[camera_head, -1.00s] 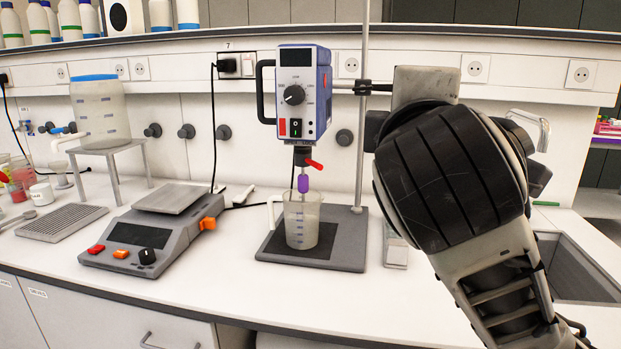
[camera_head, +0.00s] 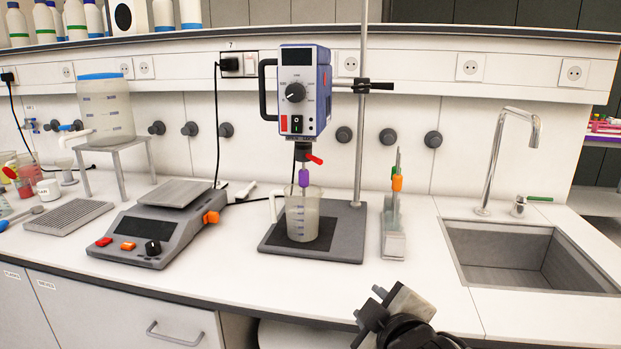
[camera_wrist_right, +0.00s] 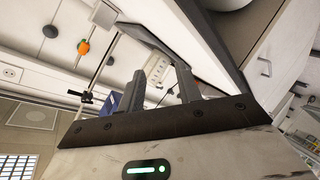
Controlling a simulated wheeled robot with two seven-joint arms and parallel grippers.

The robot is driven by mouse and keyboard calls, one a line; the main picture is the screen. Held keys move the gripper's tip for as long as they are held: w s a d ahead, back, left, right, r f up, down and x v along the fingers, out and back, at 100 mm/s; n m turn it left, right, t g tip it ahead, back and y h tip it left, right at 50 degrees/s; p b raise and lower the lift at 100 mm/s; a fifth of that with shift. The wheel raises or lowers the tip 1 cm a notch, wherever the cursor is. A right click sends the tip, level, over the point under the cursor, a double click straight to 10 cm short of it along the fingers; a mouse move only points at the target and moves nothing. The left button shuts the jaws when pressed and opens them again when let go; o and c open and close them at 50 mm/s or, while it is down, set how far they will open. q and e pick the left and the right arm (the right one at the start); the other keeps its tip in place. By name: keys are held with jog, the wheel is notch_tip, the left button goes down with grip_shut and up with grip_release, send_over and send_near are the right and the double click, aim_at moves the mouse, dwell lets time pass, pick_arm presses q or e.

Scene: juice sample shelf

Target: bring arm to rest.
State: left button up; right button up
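My right gripper (camera_head: 366,313) is low in the head view, in front of the bench edge, with the end of my right arm below it. In the right wrist view its two fingers (camera_wrist_right: 160,84) stand apart with nothing between them. It touches nothing that I can see. My left gripper is not in view. The overhead stirrer (camera_head: 303,92) hangs on its stand above a beaker (camera_head: 302,218) on the dark base plate.
The bench front edge runs close behind my gripper. A scale (camera_head: 158,235) and a dispenser jar (camera_head: 104,108) stand left. A small rack with an orange-capped item (camera_head: 396,185) stands right of the stirrer. A sink (camera_head: 525,258) with a tap (camera_head: 490,165) is at right.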

jog(key=s+d+f+m+g, duration=0.1)
jog(key=s+f+m, duration=0.3)
jog(key=s+f, duration=0.6)
jog(key=s+d+f+m+g+y, duration=0.1)
jog(key=s+d+f+m, duration=0.2)
jog(key=s+f, duration=0.6)
notch_tip(320, 180, down, 5)
jog(key=shift+s+d+r+m+g, duration=0.15)
jog(key=shift+s+d+m+g, duration=0.25)
jog(key=shift+m, duration=0.5)
